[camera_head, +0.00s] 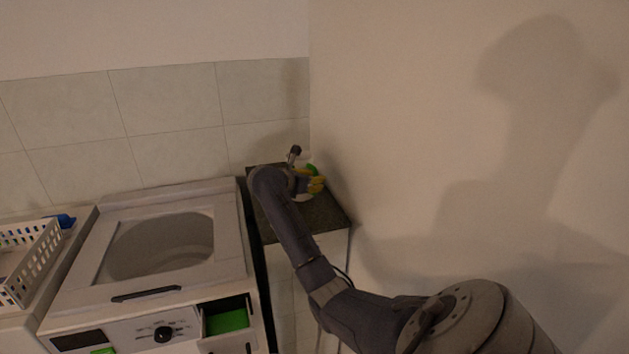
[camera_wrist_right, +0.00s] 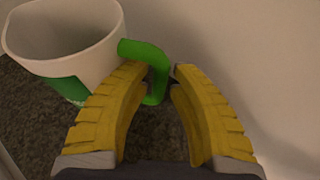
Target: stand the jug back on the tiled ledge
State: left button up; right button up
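The jug (camera_wrist_right: 98,64) is white with a green patch and a green handle (camera_wrist_right: 150,55). It looks upright over the dark speckled top of the ledge (camera_head: 325,213) in the corner; I cannot tell whether its base touches. In the head view only bits of the jug (camera_head: 313,168) show behind my right gripper (camera_head: 318,184). In the right wrist view the yellow fingers of my right gripper (camera_wrist_right: 160,75) are closed around the handle, one on each side. My left gripper is not in view.
A top-loading washer (camera_head: 230,250) with an open drum stands left of the ledge. A white basket (camera_head: 28,262) and a blue item (camera_head: 66,221) are at far left. A tiled wall (camera_head: 170,100) is behind, a plain wall (camera_head: 420,130) close at right. The ledge's front is clear.

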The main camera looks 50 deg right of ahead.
jog(key=shift+o, duration=0.7)
jog(key=shift+r, duration=0.15)
jog(key=v, duration=1.2)
dwell(0.9)
